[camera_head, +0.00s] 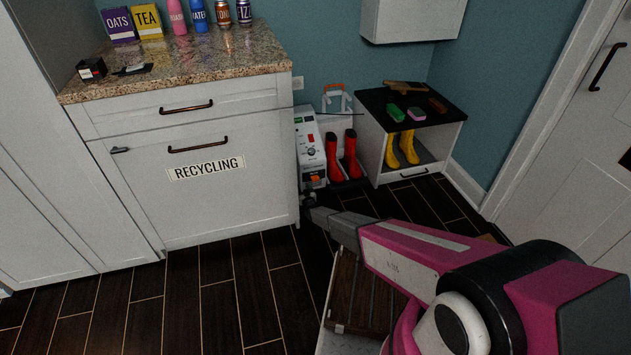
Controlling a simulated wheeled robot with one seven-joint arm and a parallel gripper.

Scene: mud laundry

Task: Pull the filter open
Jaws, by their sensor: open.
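A white machine (310,150) with a control panel, a red knob and green marks stands on the floor right of the recycling cabinet. A small orange part (315,181) shows low on its front; I cannot tell for sure whether this is the filter. My gripper (307,199) is small and dark at the end of my pink and grey arm. It is in front of the machine's lower front, just below the orange part, near the cabinet's corner. Its jaws are open and appear empty. I cannot tell whether they touch the machine. The machine's lowest part is hidden behind my gripper.
The recycling cabinet (215,205) stands close on the left. Red boots (343,160) stand right of the machine, and a low bench (441,160) with yellow boots and brushes stands farther right. The dark floor (240,290) in front of the cabinet is clear.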

